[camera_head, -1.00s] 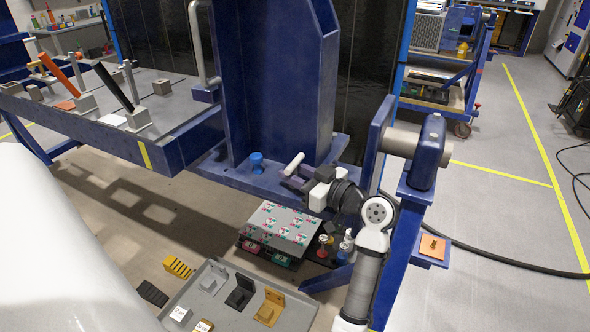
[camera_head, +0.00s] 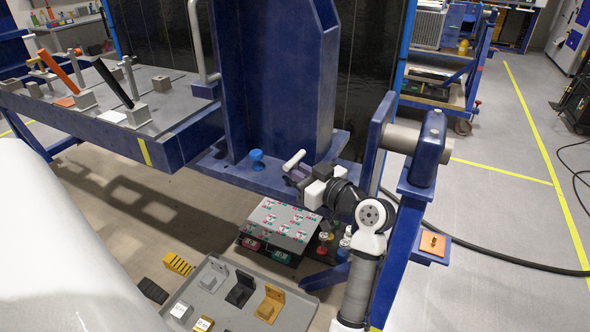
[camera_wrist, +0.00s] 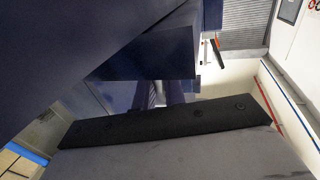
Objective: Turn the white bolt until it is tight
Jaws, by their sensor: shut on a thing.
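The white bolt (camera_head: 293,160) shows in the head view as a short white cylinder, tilted up to the right, at the blue jig's lower ledge. My gripper (camera_head: 294,174) is at it from the right and front, and is shut on it. The gripper hides the bolt's lower part, so I cannot see how it sits in the ledge. In the wrist view the bolt cannot be made out; dark blue surfaces and a black strip fill most of the picture.
A blue bolt (camera_head: 256,159) stands on the ledge to the left. The blue jig upright (camera_head: 275,80) rises behind. A box with a patterned lid (camera_head: 280,221) is below, and a grey tray (camera_head: 222,308) with brackets lies at the front. A blue post (camera_head: 400,245) stands close right of my arm.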

